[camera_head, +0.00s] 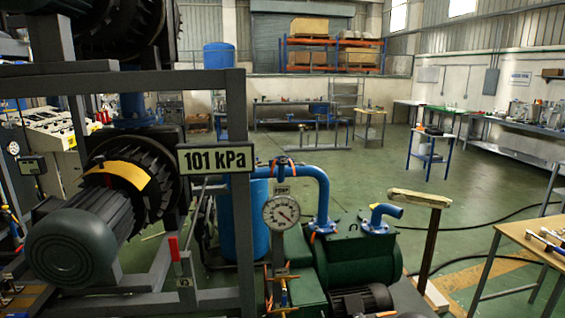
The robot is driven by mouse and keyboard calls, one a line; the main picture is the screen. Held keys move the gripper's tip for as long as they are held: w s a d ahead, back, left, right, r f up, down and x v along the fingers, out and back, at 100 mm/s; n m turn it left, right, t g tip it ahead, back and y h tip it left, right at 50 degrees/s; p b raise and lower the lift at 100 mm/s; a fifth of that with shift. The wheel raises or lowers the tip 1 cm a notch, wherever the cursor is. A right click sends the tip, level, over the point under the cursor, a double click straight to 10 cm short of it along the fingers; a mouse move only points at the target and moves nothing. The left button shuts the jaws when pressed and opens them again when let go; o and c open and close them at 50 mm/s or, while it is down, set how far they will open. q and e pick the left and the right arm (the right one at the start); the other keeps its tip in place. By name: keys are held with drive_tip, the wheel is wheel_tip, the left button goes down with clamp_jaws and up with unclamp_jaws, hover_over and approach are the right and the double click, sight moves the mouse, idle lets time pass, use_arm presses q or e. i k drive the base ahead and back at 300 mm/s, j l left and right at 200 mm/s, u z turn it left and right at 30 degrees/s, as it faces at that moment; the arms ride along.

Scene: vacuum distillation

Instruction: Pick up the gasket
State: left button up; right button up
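I cannot make out a gasket with certainty in this view; it may be hidden or too small to tell. A vacuum pump (350,257) with a dark green body stands at the lower middle. A blue pipe (318,182) bends down to it, and a second short blue pipe elbow (379,217) rises open-ended from its right side. A round white gauge (281,212) stands in front of the pump. Neither my left nor my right gripper shows in the view.
A grey steel frame (245,225) with a "101 kPa" sign (215,158) and a motor (75,245) fills the left. A narrow post stand (428,240) rises right of the pump. A wooden table (530,238) with small tools is at the right edge. Green floor lies open behind.

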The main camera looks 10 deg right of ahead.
sight(284, 160)
drive_tip(key=l+u, duration=0.1)
drive_tip(key=u, duration=0.55)
drive_tip(key=i+l+u, duration=0.2)
drive_tip(key=l+u, duration=0.3)
drive_tip(key=l, duration=0.55)
drive_tip(key=l+u, duration=0.45)
drive_tip(key=l, duration=0.55)
